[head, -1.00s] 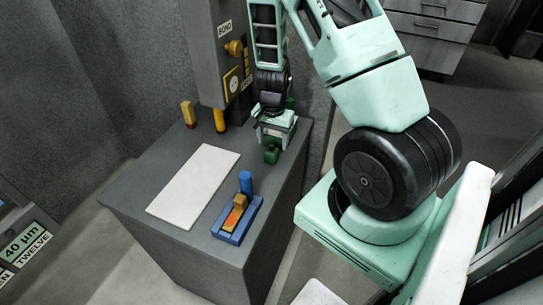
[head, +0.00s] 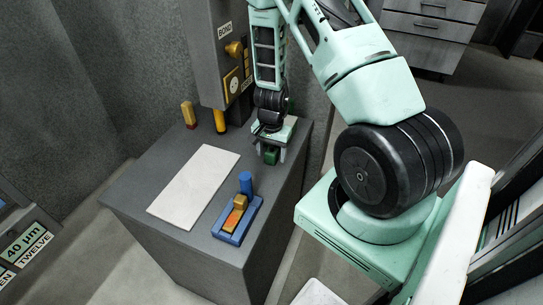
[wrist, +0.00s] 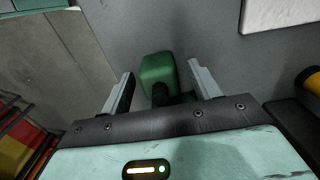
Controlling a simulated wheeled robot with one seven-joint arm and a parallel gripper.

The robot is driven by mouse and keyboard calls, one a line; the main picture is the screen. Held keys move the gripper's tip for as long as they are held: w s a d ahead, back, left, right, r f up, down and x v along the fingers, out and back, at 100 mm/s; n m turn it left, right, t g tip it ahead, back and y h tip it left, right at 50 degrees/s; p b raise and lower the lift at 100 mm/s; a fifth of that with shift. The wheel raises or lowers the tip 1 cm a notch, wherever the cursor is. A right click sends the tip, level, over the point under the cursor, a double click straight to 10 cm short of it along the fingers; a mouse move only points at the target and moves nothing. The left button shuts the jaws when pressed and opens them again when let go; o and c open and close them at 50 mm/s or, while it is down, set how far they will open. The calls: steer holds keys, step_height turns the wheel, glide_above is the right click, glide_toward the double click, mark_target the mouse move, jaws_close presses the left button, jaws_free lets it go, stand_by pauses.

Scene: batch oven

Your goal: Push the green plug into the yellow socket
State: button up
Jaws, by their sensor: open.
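The green plug (head: 271,155) stands on the grey cabinet top near its right edge. In the wrist view the green plug (wrist: 158,70) lies between the two fingers, with a gap on each side and a dark part towards me. My gripper (head: 270,150) is open and points down over the plug; its open fingers also show in the wrist view (wrist: 161,80). The yellow socket (head: 232,84), a yellow plate with a pale round face, is on the front of the grey upright machine, to the left of and above my gripper.
A white sheet (head: 194,187) lies on the cabinet top (head: 140,190). A blue holder (head: 232,236) with an orange-yellow piece and a blue cylinder (head: 246,183) stand near the front. A yellow-red block (head: 189,114) and a yellow post (head: 219,120) stand at the back.

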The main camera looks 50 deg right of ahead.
mark_target(271, 151)
steer(key=c, duration=1)
step_height(271, 151, up, 10)
steer(key=shift+r, duration=0.1)
